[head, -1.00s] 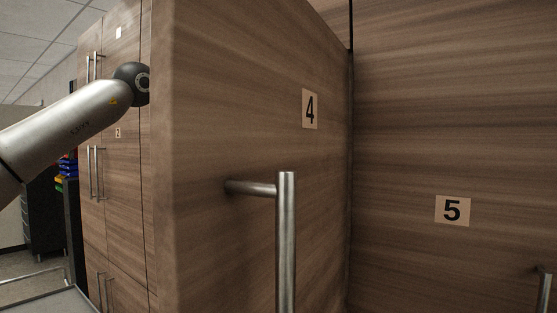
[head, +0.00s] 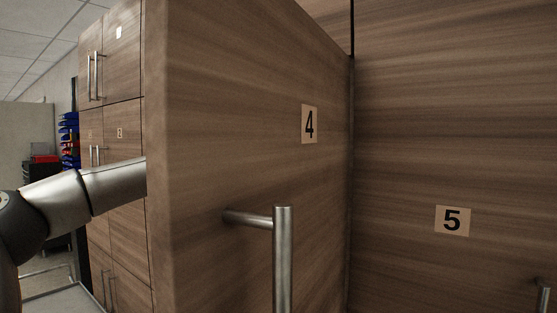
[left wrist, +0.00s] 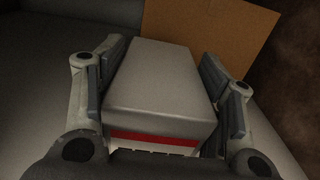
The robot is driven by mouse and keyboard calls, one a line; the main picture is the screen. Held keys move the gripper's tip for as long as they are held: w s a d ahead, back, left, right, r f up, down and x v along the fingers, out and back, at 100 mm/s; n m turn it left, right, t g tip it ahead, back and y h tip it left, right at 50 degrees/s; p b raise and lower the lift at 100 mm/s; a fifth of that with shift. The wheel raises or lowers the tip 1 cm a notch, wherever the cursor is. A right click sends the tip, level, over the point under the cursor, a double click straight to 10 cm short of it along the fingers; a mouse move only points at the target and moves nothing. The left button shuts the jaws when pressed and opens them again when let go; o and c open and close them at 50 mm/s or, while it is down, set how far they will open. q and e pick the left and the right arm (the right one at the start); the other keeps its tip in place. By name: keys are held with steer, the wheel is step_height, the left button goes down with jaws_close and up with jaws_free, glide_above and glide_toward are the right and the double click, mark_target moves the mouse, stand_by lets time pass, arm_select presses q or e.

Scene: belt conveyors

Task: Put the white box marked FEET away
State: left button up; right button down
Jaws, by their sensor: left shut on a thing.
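In the left wrist view a white box (left wrist: 160,85) with a red band along its near edge lies between the two fingers of my left gripper (left wrist: 163,95), which is shut on it. No FEET marking is legible there. Around it is a dim grey surface. In the head view my left arm reaches behind the open cabinet door marked 4 (head: 230,130), so the left gripper and the box are hidden there. My right gripper is in neither view.
The door marked 5 (head: 430,120) stands shut at the right. Door 4's metal handle (head: 283,260) juts toward me. More wooden cabinets (head: 122,130) stand behind at the left. In the wrist view a brown cardboard-coloured panel (left wrist: 210,28) stands just beyond the box.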

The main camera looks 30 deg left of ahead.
arm_select(q)
steer(key=shift+f, duration=0.35)
steer(key=shift+a, duration=0.1)
steer(key=shift+s, duration=0.1)
steer(key=o, duration=0.8)
steer(key=shift+f, duration=0.15)
steer(key=o, duration=0.5)
